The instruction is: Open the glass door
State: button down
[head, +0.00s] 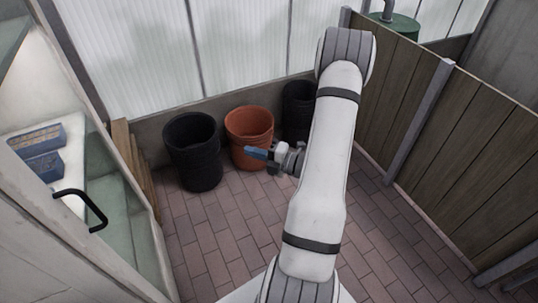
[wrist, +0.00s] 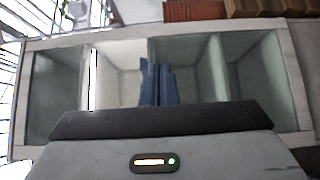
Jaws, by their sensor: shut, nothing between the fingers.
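The glass door (head: 125,222) stands at the left in the head view, a pale frame around greenish glass. Its black bar handle (head: 92,212) sticks out near the lower left. The door looks closed, though its edge is hard to read. My gripper (head: 250,153) is shut and empty, its blue fingers pointing left, well to the right of the handle and apart from it. In the wrist view the shut blue fingers (wrist: 157,82) point towards a pale-framed cabinet (wrist: 308,85), seen sideways with several compartments. No handle shows there; the gripper hides the lower part.
Inside the cabinet, blue trays (head: 42,165) sit on a white shelf. Black pots (head: 193,150) and an orange pot (head: 249,135) stand by the back wall. Wooden boards (head: 132,160) lean beside the cabinet. A wooden fence (head: 470,140) runs along the right. The brick floor (head: 215,245) between is clear.

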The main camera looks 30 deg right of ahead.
jog(key=shift+w+d+p, duration=0.1)
jog(key=shift+w+d, duration=0.25)
jog(key=shift+w, duration=0.3)
jog(key=shift+w+d+p, duration=0.1)
jog(key=shift+w+d, duration=0.25)
jog(key=shift+w, duration=0.25)
jog(key=shift+w+d+p, duration=0.1)
jog(key=shift+w+d, duration=0.25)
jog(key=shift+w, duration=0.3)
